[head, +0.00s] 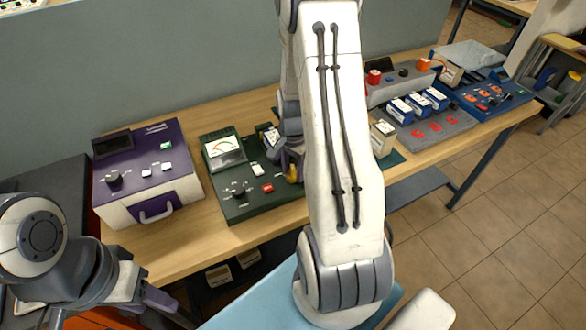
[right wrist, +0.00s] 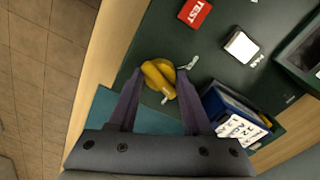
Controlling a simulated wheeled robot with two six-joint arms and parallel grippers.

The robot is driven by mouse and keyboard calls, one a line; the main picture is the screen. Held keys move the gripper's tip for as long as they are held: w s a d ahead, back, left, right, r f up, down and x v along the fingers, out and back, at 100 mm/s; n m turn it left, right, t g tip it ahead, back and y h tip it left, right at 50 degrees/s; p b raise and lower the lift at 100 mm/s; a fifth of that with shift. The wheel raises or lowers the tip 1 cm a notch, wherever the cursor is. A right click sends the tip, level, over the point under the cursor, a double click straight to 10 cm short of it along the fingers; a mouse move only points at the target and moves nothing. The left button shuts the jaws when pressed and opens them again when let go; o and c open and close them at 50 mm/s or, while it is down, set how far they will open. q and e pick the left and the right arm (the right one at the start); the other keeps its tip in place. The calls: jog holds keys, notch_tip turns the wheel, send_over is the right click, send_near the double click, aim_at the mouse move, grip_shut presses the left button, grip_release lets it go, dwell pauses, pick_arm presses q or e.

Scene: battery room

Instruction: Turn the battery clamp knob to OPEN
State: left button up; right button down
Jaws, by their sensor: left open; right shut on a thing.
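The yellow clamp knob (right wrist: 158,76) sits on the dark green tester panel (right wrist: 222,80), near its edge, in the right wrist view. A white pointer mark shows at its lower end; small white lettering lies beside it, too blurred to read. My right gripper (right wrist: 158,82) is shut on the knob, a finger on either side. In the head view, my right arm covers most of this spot; a bit of the yellow knob (head: 292,174) shows beside my right gripper (head: 287,168). A blue battery (right wrist: 235,108) with a white label sits beside the knob. My left gripper (head: 170,309) is open, low at the left.
The tester has a red TEST button (right wrist: 195,12), a white button (right wrist: 240,45) and a dial meter (head: 224,147). A purple device (head: 150,172) stands to its left. Blue batteries (head: 402,110) and other devices stand at the right on the wooden table (head: 212,217).

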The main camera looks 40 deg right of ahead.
aim_at(293, 170)
jog(key=n, duration=0.6)
jog(key=shift+p, duration=0.3)
jog(key=n, duration=0.6)
jog(key=shift+n, duration=0.4)
jog(key=shift+c, duration=1.7)
grip_release()
jog(key=shift+r, duration=0.1)
notch_tip(293, 170, up, 10)
jog(key=shift+r, duration=0.2)
